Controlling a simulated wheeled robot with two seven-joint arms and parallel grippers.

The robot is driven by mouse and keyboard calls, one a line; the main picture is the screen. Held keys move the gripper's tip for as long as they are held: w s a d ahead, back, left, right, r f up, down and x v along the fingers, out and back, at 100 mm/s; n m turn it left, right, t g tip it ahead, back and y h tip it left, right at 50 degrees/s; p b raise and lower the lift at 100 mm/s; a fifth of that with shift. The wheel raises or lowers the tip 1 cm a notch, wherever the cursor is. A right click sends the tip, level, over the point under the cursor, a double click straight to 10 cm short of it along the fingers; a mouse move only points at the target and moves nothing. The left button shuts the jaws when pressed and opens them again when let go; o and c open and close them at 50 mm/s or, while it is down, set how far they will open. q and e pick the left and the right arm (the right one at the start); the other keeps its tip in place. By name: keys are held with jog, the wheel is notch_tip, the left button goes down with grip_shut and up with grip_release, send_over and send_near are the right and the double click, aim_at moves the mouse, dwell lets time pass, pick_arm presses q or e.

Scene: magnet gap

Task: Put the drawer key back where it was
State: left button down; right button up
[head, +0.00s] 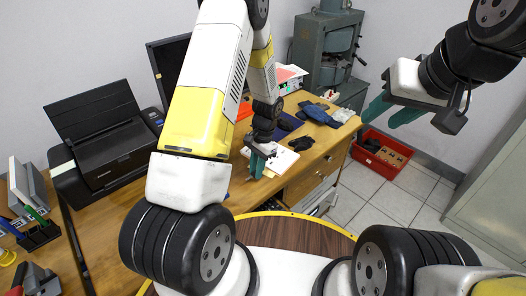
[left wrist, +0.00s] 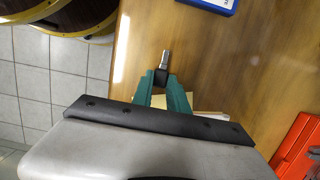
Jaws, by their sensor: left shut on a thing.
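The drawer key (left wrist: 164,60) has a black head and a metal shank. In the left wrist view its head is between the teal fingertips of my left gripper (left wrist: 161,84), which is shut on it. The shank points away from the gripper, over the wooden desk top. In the head view my left gripper (head: 257,166) is low over the desk near its front edge; the key is too small to make out there. My right gripper (head: 391,108) is raised at the right, its teal fingers apart and empty. Drawer fronts (head: 306,184) show below the desk edge.
A pale pad (head: 283,160) lies beside my left gripper, with dark gloves (head: 320,115) behind. A black printer (head: 105,145) stands at the left. A red crate (head: 381,153) is on the floor at right. A blue box (left wrist: 212,3) and an orange-red object (left wrist: 296,148) lie on the desk.

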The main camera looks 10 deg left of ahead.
pick_arm(q)
jog(key=shift+f, duration=0.3)
jog(key=shift+f, duration=0.5)
jog(key=c, duration=1.3)
grip_release()
